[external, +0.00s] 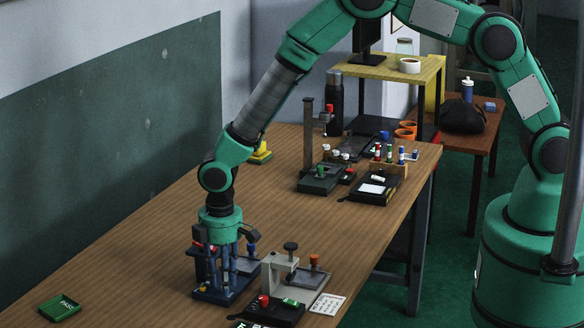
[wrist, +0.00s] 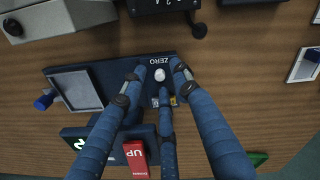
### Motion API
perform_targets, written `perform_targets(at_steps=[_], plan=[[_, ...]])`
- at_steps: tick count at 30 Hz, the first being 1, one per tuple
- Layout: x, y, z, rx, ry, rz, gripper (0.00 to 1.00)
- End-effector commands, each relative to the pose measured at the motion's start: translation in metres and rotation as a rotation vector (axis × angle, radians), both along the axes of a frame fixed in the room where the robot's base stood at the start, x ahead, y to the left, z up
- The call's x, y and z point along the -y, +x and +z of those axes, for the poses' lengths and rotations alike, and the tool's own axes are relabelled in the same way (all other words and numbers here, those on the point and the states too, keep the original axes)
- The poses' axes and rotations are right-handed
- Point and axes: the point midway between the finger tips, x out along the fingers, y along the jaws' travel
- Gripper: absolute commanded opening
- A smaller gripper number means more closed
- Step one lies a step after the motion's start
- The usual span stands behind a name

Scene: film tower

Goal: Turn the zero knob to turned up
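The zero knob (wrist: 160,75) is a small pale round knob beside the word ZERO on a dark blue device (wrist: 120,70). In the external view, this device (external: 240,292) stands near the front left of the table, and my gripper hides the knob. My gripper (wrist: 158,68) points down at the device, also in the external view (external: 219,275). Its blue fingers are spread around the knob, with visible gaps beside it. A red plate marked UP (wrist: 136,155) shows at the bottom of the wrist view, partly behind a finger.
A grey press-like device (external: 285,262) and a black box with a red knob (external: 275,310) stand close on the right. More devices (external: 320,178) stand farther back. The mid-table is clear.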

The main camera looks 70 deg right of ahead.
Motion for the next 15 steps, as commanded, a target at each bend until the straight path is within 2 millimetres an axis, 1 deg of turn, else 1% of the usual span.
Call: perform_targets(at_steps=[5, 8, 15], plan=[[-0.001, 0.000, 0.013, 0.001, 0.001, 0.000, 0.30], [-0.001, 0.000, 0.025, 0.001, 0.001, 0.000, 0.30], [-0.002, 0.000, 0.064, 0.004, 0.002, 0.000, 0.30]])
